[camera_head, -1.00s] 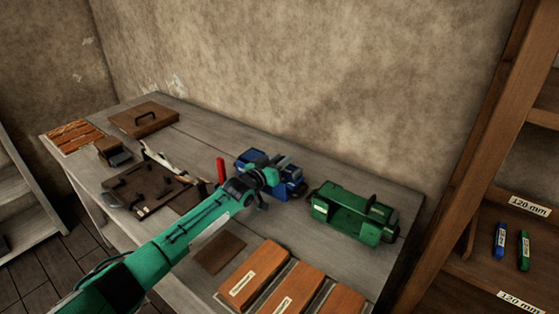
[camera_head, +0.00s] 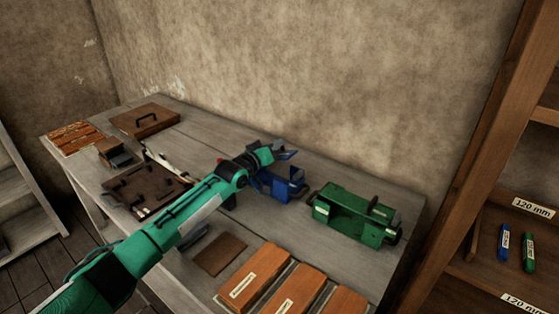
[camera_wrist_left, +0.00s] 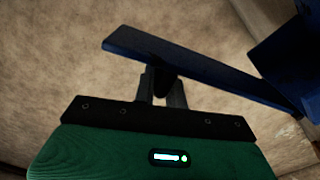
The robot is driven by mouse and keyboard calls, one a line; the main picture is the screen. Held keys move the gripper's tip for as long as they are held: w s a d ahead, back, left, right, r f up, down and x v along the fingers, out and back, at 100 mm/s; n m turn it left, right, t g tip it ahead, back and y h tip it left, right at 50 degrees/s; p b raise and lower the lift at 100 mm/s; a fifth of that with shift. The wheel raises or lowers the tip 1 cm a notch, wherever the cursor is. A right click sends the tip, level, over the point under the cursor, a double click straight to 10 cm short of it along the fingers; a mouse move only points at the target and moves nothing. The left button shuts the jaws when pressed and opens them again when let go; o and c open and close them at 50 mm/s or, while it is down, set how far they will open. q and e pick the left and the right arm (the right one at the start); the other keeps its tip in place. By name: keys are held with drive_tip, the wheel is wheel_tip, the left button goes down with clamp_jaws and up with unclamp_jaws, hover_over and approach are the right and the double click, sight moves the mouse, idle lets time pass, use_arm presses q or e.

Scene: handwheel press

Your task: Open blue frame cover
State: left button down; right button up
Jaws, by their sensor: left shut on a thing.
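The blue frame (camera_head: 284,187) stands on the bench left of the green frame, partly hidden behind my left arm. Its blue cover (camera_head: 287,154) is tilted up above the frame. In the left wrist view the cover (camera_wrist_left: 205,68) is a long slanted plate, meeting the blue frame body (camera_wrist_left: 290,65) at the right. My left gripper (camera_head: 277,153) is at the raised cover. In the wrist view its fingers (camera_wrist_left: 162,88) are shut on a dark knob on the cover. My right gripper is not in view.
A green frame (camera_head: 352,215) stands close on the right. Labelled wooden blocks (camera_head: 254,275) lie along the front, with a brown plate (camera_head: 219,254) beside them. A brown lidded box (camera_head: 144,120) is at the back left. A wooden shelf (camera_head: 500,190) rises at the right.

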use_arm(q)
drive_tip(key=shift+w+a+r+n+b, duration=0.2)
drive_tip(key=shift+a+r+n+b, duration=0.1)
drive_tip(key=shift+n, duration=0.2)
drive_tip(key=shift+w+a+r+n, duration=0.1)
drive_tip(key=shift+a+r+n, duration=0.1)
drive_tip(key=shift+r+n, duration=0.25)
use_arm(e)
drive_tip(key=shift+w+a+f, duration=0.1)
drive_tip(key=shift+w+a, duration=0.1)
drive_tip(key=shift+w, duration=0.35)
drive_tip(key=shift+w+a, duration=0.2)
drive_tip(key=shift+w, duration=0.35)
use_arm(q)
drive_tip(key=c, duration=1.5)
unclamp_jaws()
wheel_tip(320, 180, up, 20)
drive_tip(key=shift+r+b, duration=0.1)
drive_tip(key=shift+b, duration=0.8)
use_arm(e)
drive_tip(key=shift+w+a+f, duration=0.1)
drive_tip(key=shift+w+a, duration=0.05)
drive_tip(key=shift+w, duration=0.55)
